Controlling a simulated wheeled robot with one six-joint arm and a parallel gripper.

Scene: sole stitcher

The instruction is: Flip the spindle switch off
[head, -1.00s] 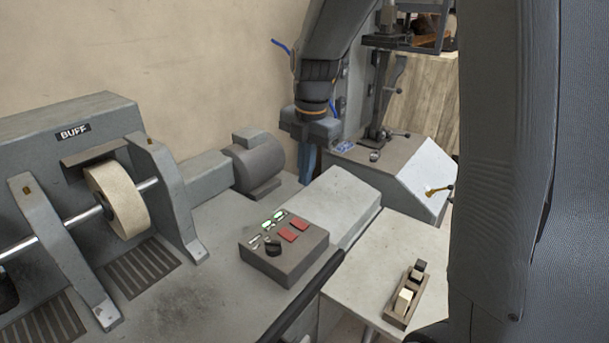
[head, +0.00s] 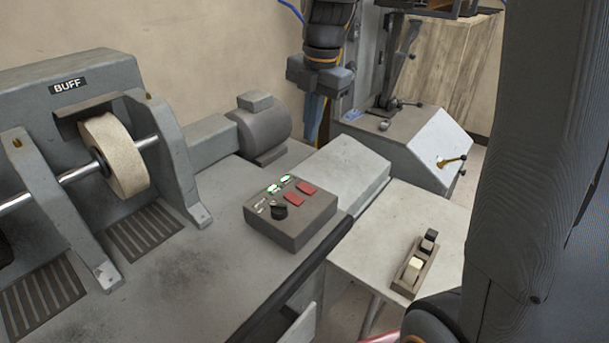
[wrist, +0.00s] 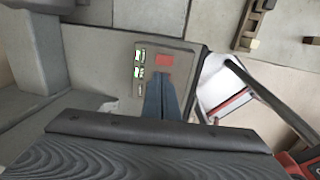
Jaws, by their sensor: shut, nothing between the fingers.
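A grey-brown control box (head: 300,226) sits on the machine bench. Its top has two green-lit switches (head: 279,184), a pale unlit one, two red pads (head: 300,193) and a black knob (head: 280,212). I cannot read which switch is the spindle's. The box also shows in the wrist view (wrist: 184,47), with the lit switches (wrist: 139,64) left of my fingers. My gripper (head: 313,132) points down behind the box in the head view, its blue fingers shut and empty. In the wrist view my gripper (wrist: 161,84) hides the box's lower part and covers part of the red pads.
A buffing wheel (head: 117,155) on a shaft stands at the left, with a motor (head: 262,130) behind it. A sloped grey cabinet (head: 430,150) with a lever is at the right back. A side table (head: 365,235) carries a wooden block holder (head: 414,262).

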